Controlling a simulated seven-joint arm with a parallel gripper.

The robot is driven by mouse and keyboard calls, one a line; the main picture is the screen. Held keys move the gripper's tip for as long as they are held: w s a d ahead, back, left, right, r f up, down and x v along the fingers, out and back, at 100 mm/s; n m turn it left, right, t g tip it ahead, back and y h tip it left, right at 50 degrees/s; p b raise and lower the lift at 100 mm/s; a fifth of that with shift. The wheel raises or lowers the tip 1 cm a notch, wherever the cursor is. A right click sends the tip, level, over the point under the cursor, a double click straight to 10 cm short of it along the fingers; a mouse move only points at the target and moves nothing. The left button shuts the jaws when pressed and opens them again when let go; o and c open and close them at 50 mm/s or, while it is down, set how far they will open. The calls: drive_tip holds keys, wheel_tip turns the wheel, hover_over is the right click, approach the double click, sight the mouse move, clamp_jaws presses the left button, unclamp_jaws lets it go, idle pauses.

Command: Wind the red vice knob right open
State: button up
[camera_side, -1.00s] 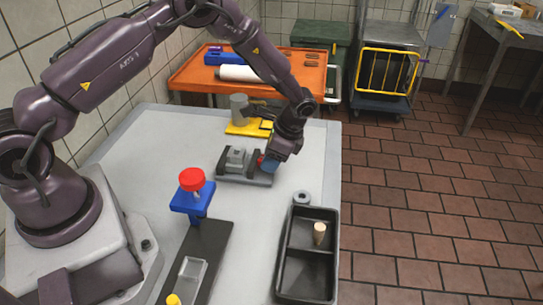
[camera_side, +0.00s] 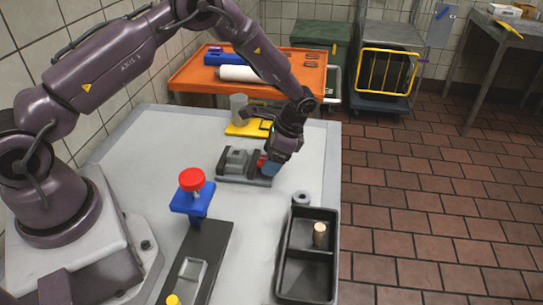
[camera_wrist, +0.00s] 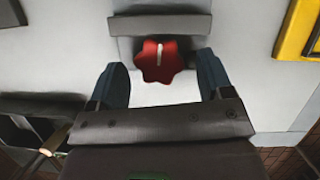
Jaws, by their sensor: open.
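The grey vice (camera_side: 238,164) stands on the white table, with its jaw block towards the left and its knob end towards my gripper. The red knob (camera_wrist: 160,61) shows in the wrist view as a lobed wheel with a pale line on its face. In the side view my gripper (camera_side: 272,168) is at the vice's right end.
A black two-part tray (camera_side: 333,262) with a tan cork-like peg (camera_side: 319,235) is at the front right. A grey ring (camera_side: 301,198) sits behind it. A yellow-based fixture (camera_side: 236,128) stands behind the vice. A blue press with a red top (camera_side: 192,180) is at the front left.

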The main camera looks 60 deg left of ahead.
drive_tip(key=v, duration=1.3)
drive_tip(key=s+r+n+t+h, duration=0.1)
drive_tip(key=s+r+n+t, duration=0.2)
drive_tip(key=s+r, duration=0.7)
drive_tip(key=s+r+n+t+h, duration=0.1)
drive_tip(key=s+r+n+t, duration=0.3)
drive_tip(key=s+r, duration=0.6)
drive_tip(key=s+d+t, duration=0.1)
drive_tip(key=s+t, duration=0.1)
drive_tip(key=s, duration=0.5)
drive_tip(key=shift+h, duration=0.4)
